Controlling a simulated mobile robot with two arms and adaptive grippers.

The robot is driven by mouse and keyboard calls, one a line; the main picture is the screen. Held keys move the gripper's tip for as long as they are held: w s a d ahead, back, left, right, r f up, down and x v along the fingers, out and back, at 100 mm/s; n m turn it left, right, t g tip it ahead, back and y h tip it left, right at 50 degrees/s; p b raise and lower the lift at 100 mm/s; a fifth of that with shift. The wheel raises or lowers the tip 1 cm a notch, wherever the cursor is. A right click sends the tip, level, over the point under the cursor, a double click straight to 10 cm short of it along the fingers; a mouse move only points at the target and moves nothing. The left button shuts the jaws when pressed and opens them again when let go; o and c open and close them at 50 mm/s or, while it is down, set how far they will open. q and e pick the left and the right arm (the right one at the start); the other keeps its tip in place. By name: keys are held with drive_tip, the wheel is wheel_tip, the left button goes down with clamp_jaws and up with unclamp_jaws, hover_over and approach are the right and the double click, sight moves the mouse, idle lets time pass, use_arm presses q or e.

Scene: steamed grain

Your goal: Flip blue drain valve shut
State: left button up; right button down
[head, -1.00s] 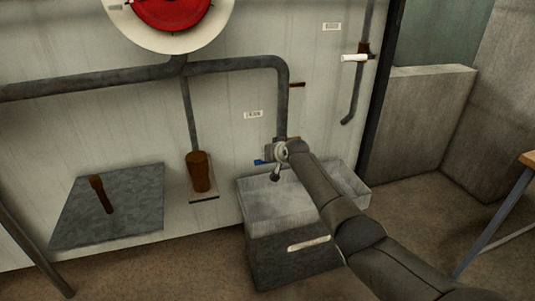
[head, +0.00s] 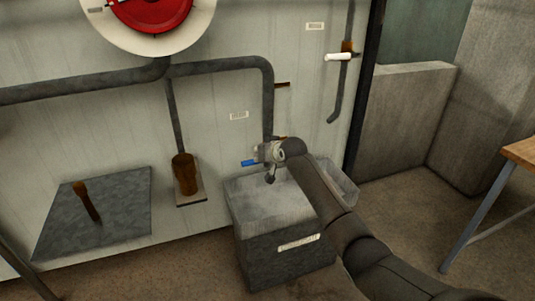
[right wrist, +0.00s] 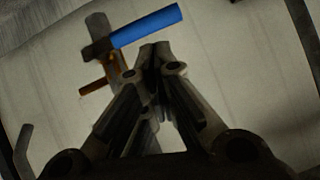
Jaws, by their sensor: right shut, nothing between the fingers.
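The blue drain valve handle (head: 249,163) sticks out to the left near the lower end of the vertical grey pipe (head: 268,105). It looks roughly level, across the pipe. In the right wrist view the blue handle (right wrist: 145,26) runs up and right from a grey fitting with a rusty part. My right gripper (head: 271,178) is just right of the handle in the head view, and my arm hides part of the valve. In the wrist view its fingers (right wrist: 156,52) are shut and empty, just below the handle; I cannot tell whether they touch it. My left gripper is out of view.
A white-handled valve (head: 338,57) is on another pipe at the right, and a red round part (head: 150,8) is above. A wooden table (head: 521,152) stands at the far right.

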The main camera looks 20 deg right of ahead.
drive_tip(key=v, duration=0.6)
drive_tip(key=shift+s+r, duration=0.15)
drive_tip(key=shift+s, duration=0.05)
idle(0.4)
